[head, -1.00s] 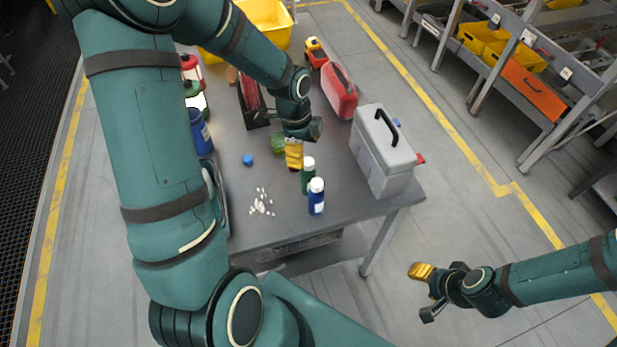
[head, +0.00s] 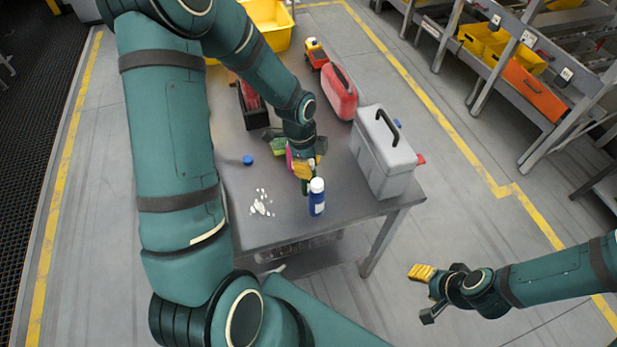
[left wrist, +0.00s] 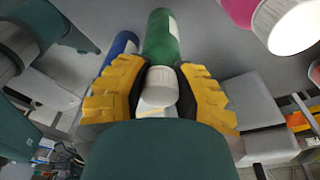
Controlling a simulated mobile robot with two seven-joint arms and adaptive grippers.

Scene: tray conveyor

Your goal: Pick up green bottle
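The green bottle (head: 305,188) stands near the front of the grey table and is mostly hidden by my left gripper (head: 306,172) in the head view. In the left wrist view the green bottle (left wrist: 163,38) has a white cap pointing at the camera, between the yellow fingers of my left gripper (left wrist: 161,72). The fingers are apart, one on each side, very close to the bottle; a firm hold does not show. My right gripper (head: 427,293) is open and empty, away from the table at lower right.
A blue bottle (head: 317,198) stands right beside the left gripper. A pink bottle (left wrist: 282,20) with a white cap is close by. A grey toolbox (head: 384,155) stands to the right, a red canister (head: 339,92) behind. White pieces (head: 261,204) and a blue cap (head: 248,160) lie on the left.

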